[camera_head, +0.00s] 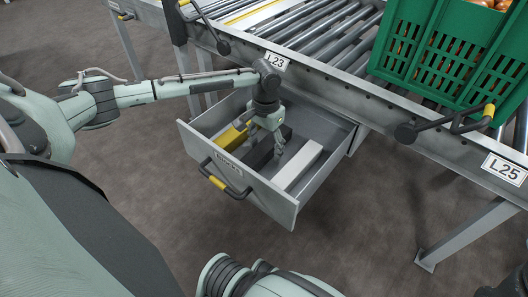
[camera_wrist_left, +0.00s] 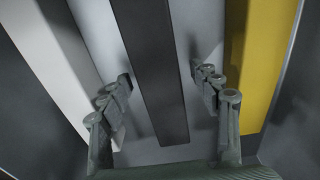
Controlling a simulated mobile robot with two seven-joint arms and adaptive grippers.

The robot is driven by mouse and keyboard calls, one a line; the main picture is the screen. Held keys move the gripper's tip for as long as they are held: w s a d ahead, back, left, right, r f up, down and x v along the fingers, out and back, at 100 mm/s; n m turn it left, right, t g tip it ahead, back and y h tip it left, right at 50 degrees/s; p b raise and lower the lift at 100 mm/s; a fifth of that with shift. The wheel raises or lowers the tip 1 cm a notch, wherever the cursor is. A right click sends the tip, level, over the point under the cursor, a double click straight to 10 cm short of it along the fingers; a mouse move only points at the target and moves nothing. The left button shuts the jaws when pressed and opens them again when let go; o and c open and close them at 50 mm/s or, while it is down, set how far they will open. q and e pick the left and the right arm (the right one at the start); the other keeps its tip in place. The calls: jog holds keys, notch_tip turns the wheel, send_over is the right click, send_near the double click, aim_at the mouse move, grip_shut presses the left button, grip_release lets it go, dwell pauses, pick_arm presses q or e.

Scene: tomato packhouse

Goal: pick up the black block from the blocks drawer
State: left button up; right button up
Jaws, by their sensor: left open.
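The black block (camera_head: 258,155) lies in the open blocks drawer (camera_head: 245,186), between a yellow block (camera_head: 231,138) and a white block (camera_head: 298,165). My left gripper (camera_head: 267,141) points down into the drawer over the black block and partly hides it. In the left wrist view the black block (camera_wrist_left: 155,60) runs between the two spread fingers of the left gripper (camera_wrist_left: 160,78), with a gap on each side. The white block (camera_wrist_left: 50,60) is on the left there and the yellow block (camera_wrist_left: 262,65) on the right. My right gripper is out of view.
The drawer's front has a black and yellow handle (camera_head: 226,182). The drawer hangs under a roller conveyor (camera_head: 320,35) with labels L23 and L25. A green crate (camera_head: 440,60) of tomatoes stands on the rollers. Another handle (camera_head: 445,125) juts from the conveyor frame at right.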

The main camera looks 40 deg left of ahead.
pick_arm(q)
jog(key=c, duration=1.4)
